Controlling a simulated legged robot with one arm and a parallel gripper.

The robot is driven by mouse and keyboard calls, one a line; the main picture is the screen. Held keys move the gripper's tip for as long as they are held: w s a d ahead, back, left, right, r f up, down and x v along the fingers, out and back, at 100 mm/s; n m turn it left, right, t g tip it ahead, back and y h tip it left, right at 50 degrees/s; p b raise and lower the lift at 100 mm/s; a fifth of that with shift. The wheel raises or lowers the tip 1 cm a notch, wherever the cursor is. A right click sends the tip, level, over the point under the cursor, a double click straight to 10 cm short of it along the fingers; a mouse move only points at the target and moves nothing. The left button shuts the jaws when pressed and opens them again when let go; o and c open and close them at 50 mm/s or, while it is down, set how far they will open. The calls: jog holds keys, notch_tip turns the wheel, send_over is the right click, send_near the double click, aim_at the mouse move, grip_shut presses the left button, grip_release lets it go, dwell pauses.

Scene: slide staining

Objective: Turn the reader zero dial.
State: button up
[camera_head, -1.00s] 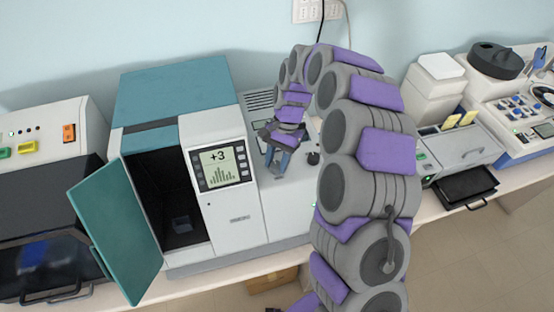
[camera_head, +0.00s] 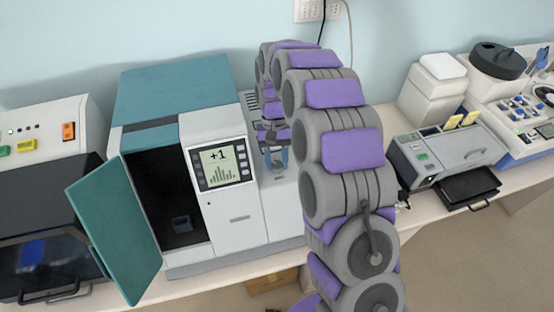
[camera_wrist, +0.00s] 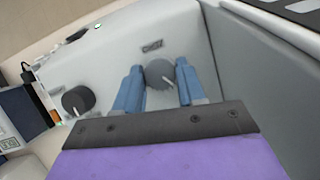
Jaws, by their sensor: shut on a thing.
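The reader (camera_head: 232,213) is a white and teal machine with its teal door (camera_head: 115,232) swung open on the left. Its small screen (camera_head: 221,166) reads +1 above a bar graph. My gripper (camera_head: 277,160) reaches down to the lower ledge right of the screen. A label above this dial is too small to read surely. In the head view the dial is hidden by my gripper.
A second dark knob (camera_wrist: 78,100) stands on the same ledge, to the left in the wrist view. The reader's tall side wall (camera_wrist: 262,80) rises close to the right finger. A grey device with a black tray (camera_head: 468,187) stands to the right in the head view.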

jog(key=shift+n+h, duration=0.3)
jog(key=shift+n, duration=0.6)
jog(key=shift+w, duration=0.1)
jog(key=o, duration=1)
jog(key=shift+a, duration=0.15)
jog(key=shift+r, duration=0.1)
jog(key=p+v, duration=1)
jog(key=v, duration=0.7)
jog(key=shift+a+r, duration=0.1)
jog(key=shift+a, duration=0.05)
